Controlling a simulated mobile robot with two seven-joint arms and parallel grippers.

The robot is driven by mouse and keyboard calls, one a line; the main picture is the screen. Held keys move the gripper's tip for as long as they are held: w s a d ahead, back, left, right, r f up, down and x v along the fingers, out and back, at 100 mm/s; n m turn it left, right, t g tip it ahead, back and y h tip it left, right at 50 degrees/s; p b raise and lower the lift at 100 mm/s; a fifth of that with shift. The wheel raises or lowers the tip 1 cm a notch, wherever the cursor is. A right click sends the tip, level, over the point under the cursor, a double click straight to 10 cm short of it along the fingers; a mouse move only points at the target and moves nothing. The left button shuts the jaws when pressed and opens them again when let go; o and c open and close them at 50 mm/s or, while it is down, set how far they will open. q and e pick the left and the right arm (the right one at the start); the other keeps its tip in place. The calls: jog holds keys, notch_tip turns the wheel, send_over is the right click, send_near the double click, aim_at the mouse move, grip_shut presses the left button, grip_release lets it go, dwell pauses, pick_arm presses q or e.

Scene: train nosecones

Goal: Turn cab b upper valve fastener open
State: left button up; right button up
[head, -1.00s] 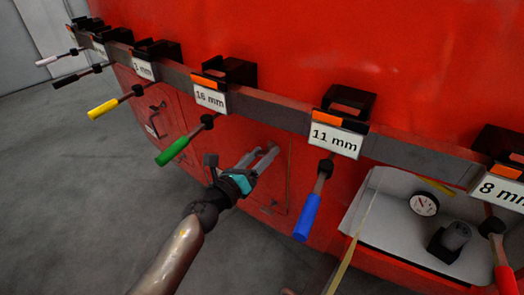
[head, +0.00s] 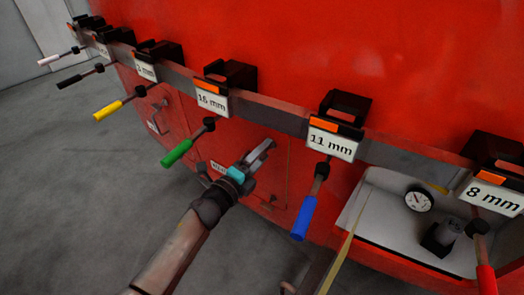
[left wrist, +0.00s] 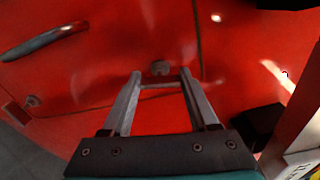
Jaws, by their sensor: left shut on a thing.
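My left gripper (head: 268,147) reaches up from the bottom of the head view to the red train wall, below the rack between the 16 mm and 11 mm tools. In the left wrist view its two grey fingers (left wrist: 160,77) are at the red panel, with a small round grey fastener (left wrist: 160,67) between their tips. The gripper is shut on this fastener. In the head view the fingers hide it. A second fastener (left wrist: 32,101) sits at the left of the left wrist view. The right gripper is not in view.
A rack rail (head: 282,118) holds several tools, including a green-handled tool (head: 176,152) and a blue-handled tool (head: 304,218), hanging either side of my left arm. A recess with a gauge (head: 418,198) is at right. Grey floor (head: 70,190) is clear at left.

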pick_arm(q)
jog(key=shift+n, duration=0.9)
jog(key=shift+p, duration=0.3)
jog(key=o, duration=1.4)
jog(key=shift+s, duration=0.1)
jog(key=p+v, duration=0.1)
jog(key=v, duration=1.4)
jog(key=shift+a, duration=0.15)
